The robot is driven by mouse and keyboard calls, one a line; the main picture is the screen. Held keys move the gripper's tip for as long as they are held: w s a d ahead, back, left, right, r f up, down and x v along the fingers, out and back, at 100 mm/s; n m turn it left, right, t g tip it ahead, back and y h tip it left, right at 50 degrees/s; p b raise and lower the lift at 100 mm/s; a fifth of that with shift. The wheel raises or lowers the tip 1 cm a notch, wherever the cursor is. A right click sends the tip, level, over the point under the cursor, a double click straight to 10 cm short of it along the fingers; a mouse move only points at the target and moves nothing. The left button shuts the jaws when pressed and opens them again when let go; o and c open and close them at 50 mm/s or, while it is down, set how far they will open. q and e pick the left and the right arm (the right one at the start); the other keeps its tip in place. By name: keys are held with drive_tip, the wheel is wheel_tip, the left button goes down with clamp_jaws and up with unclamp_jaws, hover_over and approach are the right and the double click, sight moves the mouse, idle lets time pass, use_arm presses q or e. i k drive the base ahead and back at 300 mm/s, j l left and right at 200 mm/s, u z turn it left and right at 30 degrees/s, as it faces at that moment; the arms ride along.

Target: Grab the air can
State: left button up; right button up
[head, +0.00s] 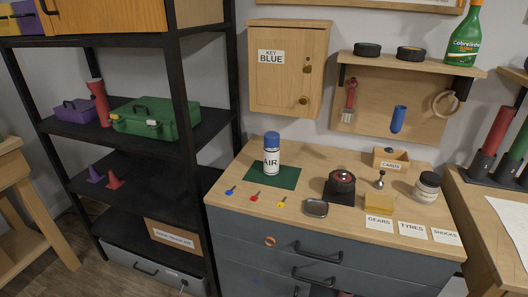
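The air can (271,155) is a white cylinder with a blue top and the word AIR on its side. It stands upright on a dark green mat (287,178) on the wooden top of the grey drawer cabinet, in the middle of the head view. Neither of my grippers shows in the head view.
Blue, red and yellow keys (254,197) lie in front of the mat. A small metal tray (315,208) and a dark round part on a block (341,185) stand right of them. A wooden key cabinet (288,68) hangs behind. A black shelf rack (187,130) stands left.

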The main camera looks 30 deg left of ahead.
sight(272, 146)
drive_tip(key=k+j+z, duration=0.1)
drive_tip(key=j+z, duration=0.3)
drive_tip(key=j, duration=1.3)
